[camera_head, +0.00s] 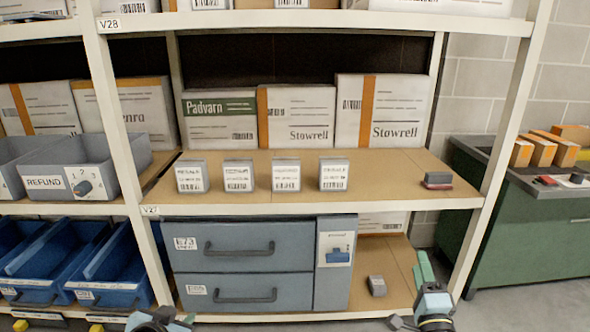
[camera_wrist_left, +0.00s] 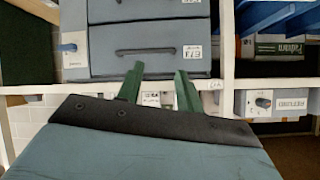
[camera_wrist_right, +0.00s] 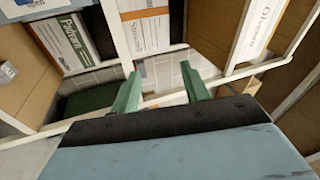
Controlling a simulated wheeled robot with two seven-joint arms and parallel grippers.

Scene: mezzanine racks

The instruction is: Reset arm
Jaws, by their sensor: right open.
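My left gripper (camera_wrist_left: 160,82) shows two green fingers standing apart with nothing between them in the left wrist view. In the head view only a dark and blue-grey part of it (camera_head: 160,320) shows at the bottom edge, its fingers hidden. My right gripper (camera_wrist_right: 162,90) has its green fingers spread and empty in the right wrist view. In the head view it (camera_head: 424,268) points up at the lower right, in front of the rack's lower shelf. Neither gripper holds anything.
The rack's middle shelf (camera_head: 400,190) holds several small labelled boxes and a dark red-and-grey block (camera_head: 437,180). Below stand a blue-grey drawer unit (camera_head: 250,235) and a small grey block (camera_head: 377,285). Blue bins (camera_head: 115,265) are at left. A green cabinet (camera_head: 530,225) stands at right.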

